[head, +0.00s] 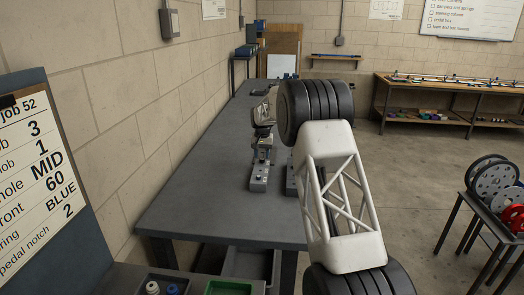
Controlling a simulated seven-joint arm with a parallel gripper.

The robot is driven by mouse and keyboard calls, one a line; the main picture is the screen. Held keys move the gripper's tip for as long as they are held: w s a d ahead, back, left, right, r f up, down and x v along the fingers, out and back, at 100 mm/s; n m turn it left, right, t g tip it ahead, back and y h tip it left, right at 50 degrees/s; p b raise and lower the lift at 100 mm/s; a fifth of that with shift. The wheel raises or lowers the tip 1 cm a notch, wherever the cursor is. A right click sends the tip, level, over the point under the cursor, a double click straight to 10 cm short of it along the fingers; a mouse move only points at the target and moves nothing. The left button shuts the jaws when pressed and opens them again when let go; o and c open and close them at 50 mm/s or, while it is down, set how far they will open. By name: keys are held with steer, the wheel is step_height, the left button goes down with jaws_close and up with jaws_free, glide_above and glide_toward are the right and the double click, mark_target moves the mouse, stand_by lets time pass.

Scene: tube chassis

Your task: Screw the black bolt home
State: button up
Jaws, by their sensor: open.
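My gripper (264,133) is small and far off in the head view, above a grey fixture (260,172) on the workbench. It is open. The fixture is a narrow upright block on a long grey base, standing on the bench top. My own white lattice arm link and its black ribbed joints cover the area just right of the gripper. I cannot make out the black bolt; it may be hidden or too small to tell. Whether the gripper touches the fixture is not clear.
The grey workbench (200,190) is clear left of the fixture. A second grey base (290,180) is partly hidden behind my arm. A job board (28,165) stands at the left. A green tray (228,288) is at the front. A table with wheels (482,205) stands right.

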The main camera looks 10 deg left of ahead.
steer(key=shift+f, duration=0.9)
steer(key=n, duration=0.6)
stand_by(0.7)
steer(key=shift+n, duration=3)
steer(key=shift+n, duration=0.3)
steer(key=n, duration=0.5)
